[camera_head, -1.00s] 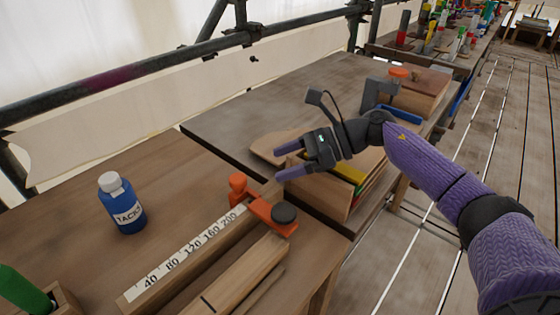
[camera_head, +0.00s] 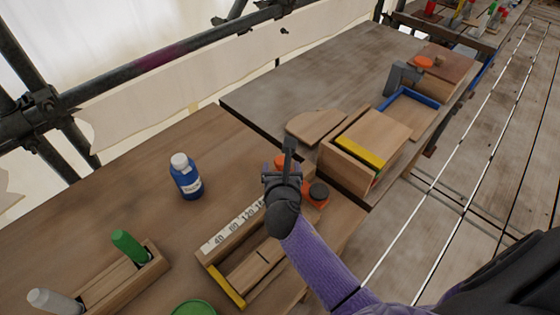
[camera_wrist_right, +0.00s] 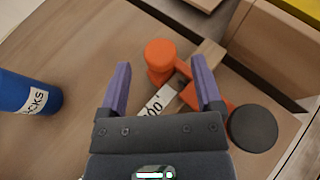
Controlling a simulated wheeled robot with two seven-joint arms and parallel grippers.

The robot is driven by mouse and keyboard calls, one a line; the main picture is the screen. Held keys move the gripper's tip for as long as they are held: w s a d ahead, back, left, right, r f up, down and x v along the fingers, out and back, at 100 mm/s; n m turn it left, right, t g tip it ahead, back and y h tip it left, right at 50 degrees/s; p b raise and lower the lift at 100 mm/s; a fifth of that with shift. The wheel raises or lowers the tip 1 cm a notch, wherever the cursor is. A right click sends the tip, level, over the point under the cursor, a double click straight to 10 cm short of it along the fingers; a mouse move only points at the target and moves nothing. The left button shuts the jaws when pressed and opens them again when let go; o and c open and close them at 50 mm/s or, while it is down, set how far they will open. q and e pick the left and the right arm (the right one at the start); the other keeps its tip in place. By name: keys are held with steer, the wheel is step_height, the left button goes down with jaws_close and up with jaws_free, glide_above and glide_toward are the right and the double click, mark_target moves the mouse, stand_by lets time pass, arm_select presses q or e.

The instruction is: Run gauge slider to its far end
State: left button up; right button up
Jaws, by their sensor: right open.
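The gauge is a wooden rail with a white number scale (camera_head: 232,228), also in the right wrist view (camera_wrist_right: 160,102). Its orange slider (camera_head: 314,203) is at the high-number end of the scale and is partly hidden by my right gripper (camera_head: 280,178). The slider has an upright orange knob (camera_wrist_right: 160,55) and a round black knob (camera_head: 319,190). In the right wrist view my right gripper (camera_wrist_right: 160,62) is open and empty, with the orange knob ahead between its fingertips. I cannot tell whether they touch it. My left gripper is not in view.
A blue bottle (camera_head: 186,178) stands left of the gauge. A wooden holder (camera_head: 125,282) with a green-handled item (camera_head: 129,246) is nearer. A wooden box with a yellow strip (camera_head: 360,152) and a blue-edged tray (camera_head: 412,94) lie beyond. The bench behind the bottle is clear.

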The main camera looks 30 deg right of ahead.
mark_target(282, 162)
steer(key=b+x, duration=0.1)
steer(key=x, duration=0.2)
steer(key=shift+w+d+f, duration=0.1)
steer(key=shift+w+d, duration=0.1)
steer(key=shift+w, duration=0.15)
jaws_close()
